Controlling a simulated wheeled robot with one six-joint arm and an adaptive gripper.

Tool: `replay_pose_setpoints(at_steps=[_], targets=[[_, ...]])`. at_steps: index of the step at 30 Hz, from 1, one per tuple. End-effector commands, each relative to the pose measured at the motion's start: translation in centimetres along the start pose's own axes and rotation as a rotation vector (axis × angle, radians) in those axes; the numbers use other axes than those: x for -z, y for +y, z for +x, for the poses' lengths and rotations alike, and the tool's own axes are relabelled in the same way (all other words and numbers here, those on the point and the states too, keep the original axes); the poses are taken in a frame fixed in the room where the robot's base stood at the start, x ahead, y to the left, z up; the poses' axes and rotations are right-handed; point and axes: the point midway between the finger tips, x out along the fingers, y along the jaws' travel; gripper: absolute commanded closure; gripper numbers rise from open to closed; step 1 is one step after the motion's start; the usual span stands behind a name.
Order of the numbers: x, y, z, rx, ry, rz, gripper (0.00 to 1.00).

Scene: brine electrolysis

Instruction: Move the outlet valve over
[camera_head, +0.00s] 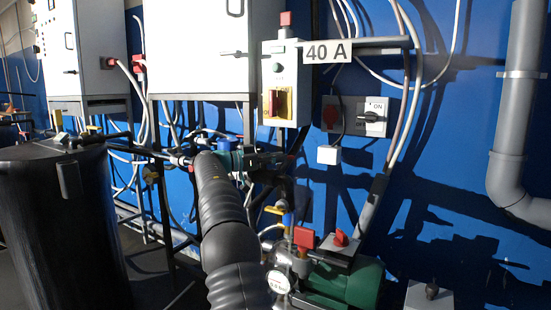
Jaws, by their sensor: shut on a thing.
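A valve with a yellow lever handle (275,210) shows near the middle of the head view, above the pump pipework. My gripper (281,192) is the dark shape just above this handle, at the end of my arm, which rises from the bottom centre. It is shut on the yellow handle, as far as the small, dark view shows. The fingertips are hard to make out against the shadows, and my arm hides part of the pipework on the left. I cannot tell how far the handle is turned.
A green pump (352,284) with red handles (303,237) stands at lower right, beside a round gauge (278,282). A black tank (60,225) stands at left. A control box (284,85) and a grey pipe (518,110) are on the blue wall.

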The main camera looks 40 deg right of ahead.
Motion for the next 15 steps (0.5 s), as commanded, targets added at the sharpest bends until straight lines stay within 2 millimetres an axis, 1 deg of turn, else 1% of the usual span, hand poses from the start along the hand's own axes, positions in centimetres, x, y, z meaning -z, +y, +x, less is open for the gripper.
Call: replay_pose_setpoints(at_steps=[1, 2, 3, 11, 15], targets=[[-0.09, -0.01, -0.09, 0.0, -0.001, -0.001, 0.68], [-0.09, -0.01, -0.09, 0.0, -0.001, -0.001, 0.61], [-0.08, -0.01, -0.09, 0.0, -0.001, -0.001, 0.51], [-0.03, 0.02, 0.01, -0.001, -0.001, 0.0, 0.5], [-0.02, -0.02, -0.51, 0.001, -0.001, 0.0, 0.5]])
